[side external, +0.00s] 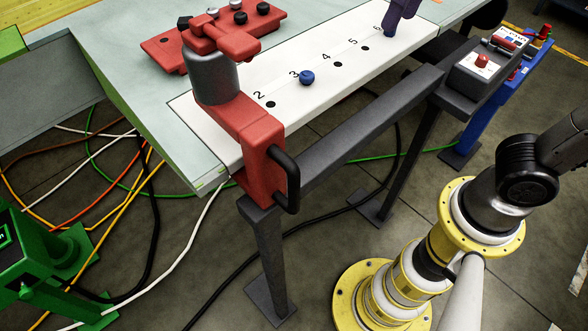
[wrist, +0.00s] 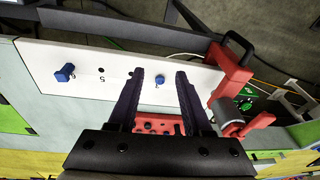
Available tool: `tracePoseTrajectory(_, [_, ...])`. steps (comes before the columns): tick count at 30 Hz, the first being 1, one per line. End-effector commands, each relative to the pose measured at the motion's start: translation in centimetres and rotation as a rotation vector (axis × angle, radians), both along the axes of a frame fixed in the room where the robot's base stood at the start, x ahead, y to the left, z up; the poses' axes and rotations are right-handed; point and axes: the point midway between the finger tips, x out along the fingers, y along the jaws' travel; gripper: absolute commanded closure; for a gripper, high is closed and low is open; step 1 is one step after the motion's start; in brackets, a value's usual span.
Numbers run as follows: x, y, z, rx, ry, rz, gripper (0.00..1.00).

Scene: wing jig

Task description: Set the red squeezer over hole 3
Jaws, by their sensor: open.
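The red squeezer (side external: 258,122) is clamped at the near-left end of the white numbered strip (side external: 215,118), left of the "2" mark, with a grey cylinder and black handle. In the wrist view the squeezer (wrist: 232,85) lies right of the fingers. Hole 3 is covered by a blue pin (side external: 307,78), which also shows between the fingers in the wrist view (wrist: 160,80). My gripper (wrist: 163,72) is open and empty, apart from the squeezer. One dark purple finger (side external: 403,10) shows at the strip's far end, beside another blue pin (side external: 390,29).
A red block (side external: 160,52) with several dark and grey knobs sits on the bench behind the squeezer. A dark grey rail (side external: 350,122) runs along the strip's front. A control box (side external: 482,68) stands at right. Holes 2, 4 and 5 are uncovered.

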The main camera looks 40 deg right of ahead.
Motion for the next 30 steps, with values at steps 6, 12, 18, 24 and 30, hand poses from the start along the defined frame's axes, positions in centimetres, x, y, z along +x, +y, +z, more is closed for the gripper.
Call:
tracePoseTrajectory(6, [1.1, 11.1, 0.9, -0.055, 0.097, 0.245, 0.50])
tracePoseTrajectory(12, [-0.7, 18.4, -1.2, -0.101, 0.136, 0.426, 0.50])
tracePoseTrajectory(18, [-2.2, 19.9, -2.4, -0.122, 0.153, 0.481, 0.50])
tracePoseTrajectory(24, [-2.2, 19.8, -4.6, -0.124, 0.154, 0.480, 0.50])
tracePoseTrajectory(30, [-2.2, 19.8, -8.5, -0.125, 0.155, 0.480, 0.50])
